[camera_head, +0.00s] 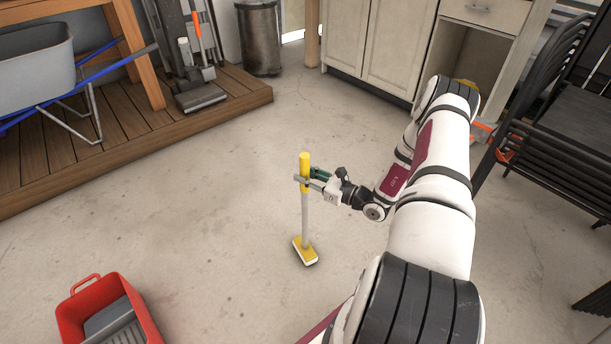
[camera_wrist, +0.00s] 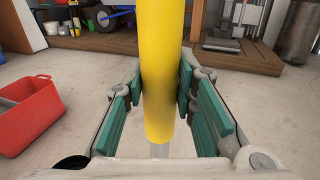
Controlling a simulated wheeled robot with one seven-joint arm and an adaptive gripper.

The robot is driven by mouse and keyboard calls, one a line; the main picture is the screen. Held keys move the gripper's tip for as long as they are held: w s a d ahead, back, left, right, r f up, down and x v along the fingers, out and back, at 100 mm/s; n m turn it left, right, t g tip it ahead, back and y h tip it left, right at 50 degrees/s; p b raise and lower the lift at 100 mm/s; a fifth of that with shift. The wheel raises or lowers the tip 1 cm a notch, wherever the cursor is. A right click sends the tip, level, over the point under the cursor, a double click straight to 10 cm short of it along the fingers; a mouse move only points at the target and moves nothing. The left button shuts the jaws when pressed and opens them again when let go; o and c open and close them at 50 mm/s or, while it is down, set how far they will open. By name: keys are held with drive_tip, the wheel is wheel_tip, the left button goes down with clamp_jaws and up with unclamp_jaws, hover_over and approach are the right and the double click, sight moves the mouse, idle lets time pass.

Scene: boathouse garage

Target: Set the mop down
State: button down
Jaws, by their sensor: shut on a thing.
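The mop has a yellow grip, a pale shaft and a flat yellow head (camera_head: 305,251) with a white underside. It stands upright over the concrete floor in the middle of the head view. I cannot tell whether its head touches the floor. My gripper (camera_head: 303,179) is shut on the yellow grip near the top, coming in from the right. In the wrist view the yellow grip (camera_wrist: 162,70) stands between the green finger pads of my gripper (camera_wrist: 161,88). The mop head is hidden there.
A red bucket (camera_head: 72,310) stands at the lower left. A wooden platform (camera_head: 130,128) holds a wheelbarrow (camera_head: 38,68) and a cleaning machine. A metal bin (camera_head: 259,40) and cabinets (camera_head: 368,45) stand at the back, dark chairs (camera_head: 560,130) at the right. Floor around the mop is clear.

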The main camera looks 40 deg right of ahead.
drive_tip(key=shift+f, duration=0.25)
idle(0.3)
drive_tip(key=c, duration=1.2)
unclamp_jaws()
drive_tip(key=shift+c, duration=0.2)
drive_tip(key=shift+s, duration=0.1)
drive_tip(key=v, duration=1.1)
drive_tip(key=shift+s+d, duration=0.15)
drive_tip(key=shift+s, duration=0.25)
clamp_jaws()
